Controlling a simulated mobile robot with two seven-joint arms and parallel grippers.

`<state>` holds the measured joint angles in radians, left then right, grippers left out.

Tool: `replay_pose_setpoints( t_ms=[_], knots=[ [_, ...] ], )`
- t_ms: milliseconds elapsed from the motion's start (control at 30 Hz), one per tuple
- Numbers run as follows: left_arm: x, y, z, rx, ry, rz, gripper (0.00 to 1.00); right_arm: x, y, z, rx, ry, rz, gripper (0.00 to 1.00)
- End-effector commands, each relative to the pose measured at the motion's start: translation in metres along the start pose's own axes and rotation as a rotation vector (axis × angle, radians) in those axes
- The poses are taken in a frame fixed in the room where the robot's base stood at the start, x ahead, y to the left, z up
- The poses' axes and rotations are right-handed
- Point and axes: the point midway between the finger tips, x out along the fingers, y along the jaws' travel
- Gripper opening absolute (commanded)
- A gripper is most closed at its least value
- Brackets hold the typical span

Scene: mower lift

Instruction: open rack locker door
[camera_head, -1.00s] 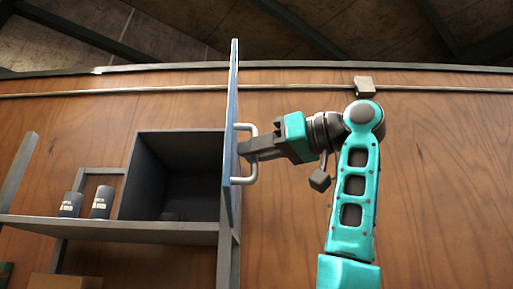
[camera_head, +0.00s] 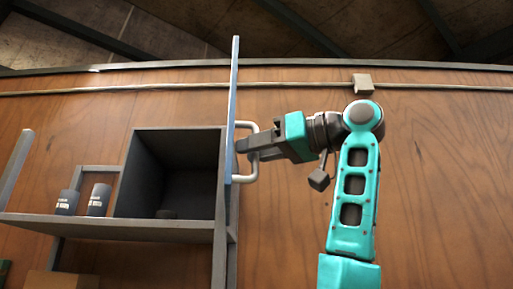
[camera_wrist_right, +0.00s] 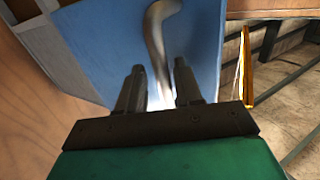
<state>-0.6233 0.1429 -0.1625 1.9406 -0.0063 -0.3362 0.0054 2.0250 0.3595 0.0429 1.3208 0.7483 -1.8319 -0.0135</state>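The locker (camera_head: 170,170) is a dark grey box on the rack, with its front open to view. Its blue door (camera_head: 233,110) stands swung out, seen almost edge-on in the head view. A pale bar handle (camera_head: 252,150) sticks out on the door's right side. My right gripper (camera_head: 241,146) reaches it from the right. In the wrist view the blue door face (camera_wrist_right: 110,45) and handle (camera_wrist_right: 158,40) lie in front of my right gripper (camera_wrist_right: 158,85). Its fingers are apart, with the handle's lower end between them; no firm closing shows. My left gripper is not in view.
The rack shelf (camera_head: 110,228) carries two dark labelled canisters (camera_head: 97,199) left of the locker. A wooden wall (camera_head: 430,180) stands behind. A cardboard box (camera_head: 60,280) shows at lower left.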

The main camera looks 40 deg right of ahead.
Motion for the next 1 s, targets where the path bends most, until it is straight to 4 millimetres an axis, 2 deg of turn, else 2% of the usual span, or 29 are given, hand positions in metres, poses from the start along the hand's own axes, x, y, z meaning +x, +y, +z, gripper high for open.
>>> replay_pose_setpoints(
  t_ms=[200, 333, 800, 1000],
  knots=[
    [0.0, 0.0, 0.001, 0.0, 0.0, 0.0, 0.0, -0.001, -0.001, 0.001, -0.003, -0.001, -0.002, 0.35],
    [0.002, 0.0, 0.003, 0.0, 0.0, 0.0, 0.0, -0.012, -0.001, 0.001, -0.004, 0.001, -0.002, 0.35],
    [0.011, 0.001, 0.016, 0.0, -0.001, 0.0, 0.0, -0.108, 0.0, 0.002, -0.002, 0.002, 0.001, 0.35],
    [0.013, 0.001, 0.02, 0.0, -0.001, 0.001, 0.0, -0.126, 0.0, 0.001, -0.001, 0.0, 0.0, 0.35]
  ],
)
